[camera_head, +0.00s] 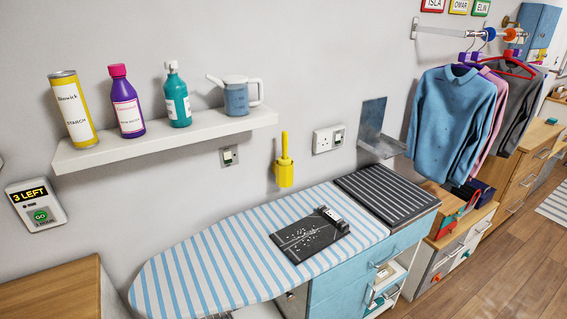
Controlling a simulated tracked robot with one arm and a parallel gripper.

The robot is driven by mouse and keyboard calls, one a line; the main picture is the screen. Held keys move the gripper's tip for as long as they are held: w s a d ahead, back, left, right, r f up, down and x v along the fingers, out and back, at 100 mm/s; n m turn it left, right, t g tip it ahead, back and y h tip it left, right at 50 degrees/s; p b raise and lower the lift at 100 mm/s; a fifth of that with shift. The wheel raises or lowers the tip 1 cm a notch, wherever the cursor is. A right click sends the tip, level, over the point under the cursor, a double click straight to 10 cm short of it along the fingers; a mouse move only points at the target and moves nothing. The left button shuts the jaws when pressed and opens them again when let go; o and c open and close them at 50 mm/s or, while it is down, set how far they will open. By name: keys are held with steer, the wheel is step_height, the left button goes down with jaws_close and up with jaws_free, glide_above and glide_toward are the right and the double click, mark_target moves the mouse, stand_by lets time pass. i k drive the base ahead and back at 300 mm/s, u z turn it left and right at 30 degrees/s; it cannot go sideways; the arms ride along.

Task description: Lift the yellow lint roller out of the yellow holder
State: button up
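The yellow lint roller (285,147) stands upright in the yellow holder (284,176), its handle pointing up. The holder is a small cup on the grey wall, just above the back edge of the ironing board. The roller's lower part is hidden inside the holder. My gripper is not in view, so nothing of it shows near the roller.
A white shelf (170,144) with bottles and a jug (237,96) sits to the upper left of the holder. Wall sockets (327,138) and a metal bracket (378,135) are to the right.

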mark_target(285, 161)
steer(key=z, duration=0.3)
steer(key=i, duration=1.15)
steer(key=z, duration=0.4)
steer(key=i, duration=0.9)
steer(key=u, duration=0.05)
